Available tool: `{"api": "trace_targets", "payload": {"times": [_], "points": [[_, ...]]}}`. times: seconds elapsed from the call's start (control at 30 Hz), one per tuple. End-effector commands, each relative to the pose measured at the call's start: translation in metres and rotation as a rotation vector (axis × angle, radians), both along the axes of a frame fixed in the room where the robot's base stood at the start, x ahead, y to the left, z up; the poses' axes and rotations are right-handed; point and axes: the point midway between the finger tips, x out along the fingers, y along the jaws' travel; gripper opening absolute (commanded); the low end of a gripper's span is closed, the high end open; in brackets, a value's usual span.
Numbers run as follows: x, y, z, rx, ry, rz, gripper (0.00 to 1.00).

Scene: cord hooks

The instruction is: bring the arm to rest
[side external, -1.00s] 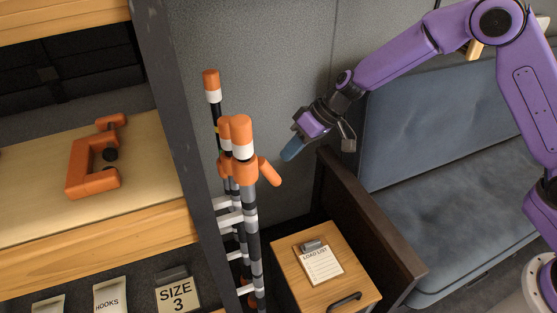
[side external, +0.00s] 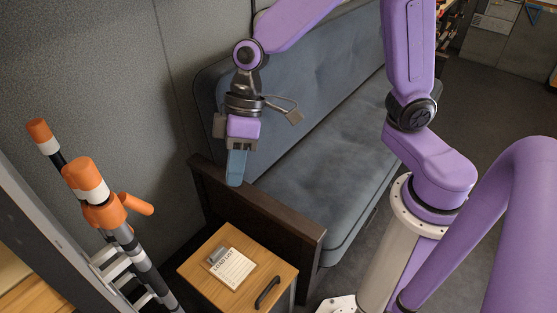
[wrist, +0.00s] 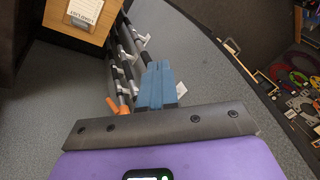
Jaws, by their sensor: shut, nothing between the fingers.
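My gripper (side external: 236,168) hangs pointing down in the side external view, in front of the blue-grey sofa and above the small wooden cabinet. Its blue fingers are together with nothing between them. It also shows in the wrist view (wrist: 160,85), its fingers closed side by side. My gripper is apart from everything around it.
An orange, white and black post rack (side external: 85,180) stands to the left of my gripper. A wooden cabinet (side external: 200,262) with a load list clipboard (side external: 232,268) is below. A blue-grey sofa (side external: 320,150) with a dark wooden end panel (side external: 265,215) is behind.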

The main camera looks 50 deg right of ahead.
Motion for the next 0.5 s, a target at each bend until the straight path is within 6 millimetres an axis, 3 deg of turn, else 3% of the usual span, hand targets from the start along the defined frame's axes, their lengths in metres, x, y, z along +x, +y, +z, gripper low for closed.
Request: {"api": "trace_targets", "payload": {"times": [0.03, 0.2, 0.33, 0.5], "points": [[-0.023, -0.015, 0.006, -0.031, -0.005, 0.04, 0.0], [-0.087, -0.069, 0.014, -0.156, -0.03, 0.149, 0.0], [-0.122, -0.113, 0.016, -0.25, -0.071, 0.212, 0.0], [-0.145, -0.153, 0.015, -0.333, -0.127, 0.258, 0.0]]}}
